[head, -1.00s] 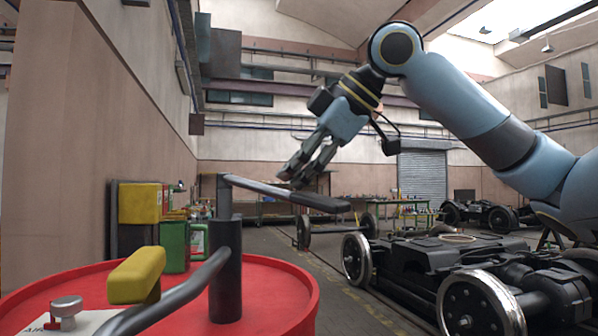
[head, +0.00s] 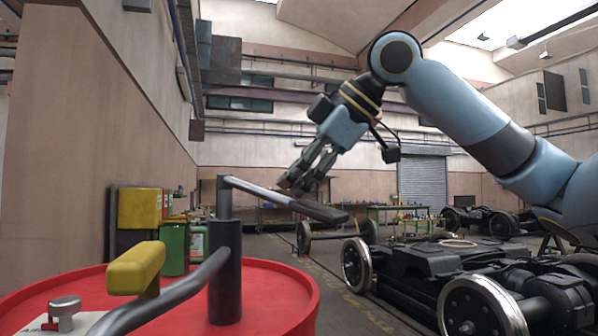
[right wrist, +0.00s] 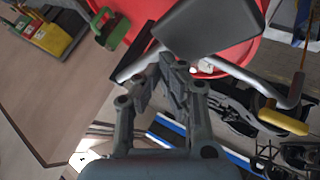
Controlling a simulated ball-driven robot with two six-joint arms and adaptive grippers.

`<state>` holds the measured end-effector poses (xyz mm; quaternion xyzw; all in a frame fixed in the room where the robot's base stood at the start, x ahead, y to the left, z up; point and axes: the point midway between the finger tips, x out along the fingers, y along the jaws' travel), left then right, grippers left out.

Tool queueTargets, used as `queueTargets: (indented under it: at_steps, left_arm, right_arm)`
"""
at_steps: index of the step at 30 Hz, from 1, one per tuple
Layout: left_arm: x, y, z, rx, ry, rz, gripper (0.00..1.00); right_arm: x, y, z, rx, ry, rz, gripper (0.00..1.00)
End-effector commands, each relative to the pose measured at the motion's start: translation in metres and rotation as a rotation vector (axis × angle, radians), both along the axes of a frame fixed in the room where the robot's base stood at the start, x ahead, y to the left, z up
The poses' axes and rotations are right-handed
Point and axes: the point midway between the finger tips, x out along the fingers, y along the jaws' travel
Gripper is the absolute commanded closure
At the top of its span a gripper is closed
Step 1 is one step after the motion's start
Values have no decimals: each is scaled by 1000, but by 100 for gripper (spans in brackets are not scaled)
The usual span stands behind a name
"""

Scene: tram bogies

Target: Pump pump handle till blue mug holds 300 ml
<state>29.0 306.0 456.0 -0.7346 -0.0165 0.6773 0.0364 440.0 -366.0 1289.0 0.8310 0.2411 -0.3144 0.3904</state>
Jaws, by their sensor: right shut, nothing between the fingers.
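The pump on the red drum (head: 275,287) has a dark upright column (head: 225,270) and a pump handle, a grey bar with a black grip (head: 318,211) that slopes down to the right. My right gripper (head: 288,190) is shut and empty, with its fingertips at the handle just behind the grip; I cannot tell whether they touch. In the right wrist view, the shut fingertips (right wrist: 172,62) are beside a big dark grip (right wrist: 208,28) over the red drum top. A bent grey pipe (head: 175,292) runs from the column toward the front left. I see no blue mug. My left gripper is not in view.
A yellow grip (head: 137,268) stands above the drum at the left. Yellow and green cans (head: 175,248) stand beyond it by the wall. Black bogies with wheels (head: 430,270) fill the floor at right.

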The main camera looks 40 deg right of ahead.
Motion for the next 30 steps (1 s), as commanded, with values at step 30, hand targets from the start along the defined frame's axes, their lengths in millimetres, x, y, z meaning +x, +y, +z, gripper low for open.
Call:
queueTargets:
  at_steps: [30]
  left_arm:
    - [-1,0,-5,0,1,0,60]
  right_arm:
    - [0,0,-5,0,0,0,100]
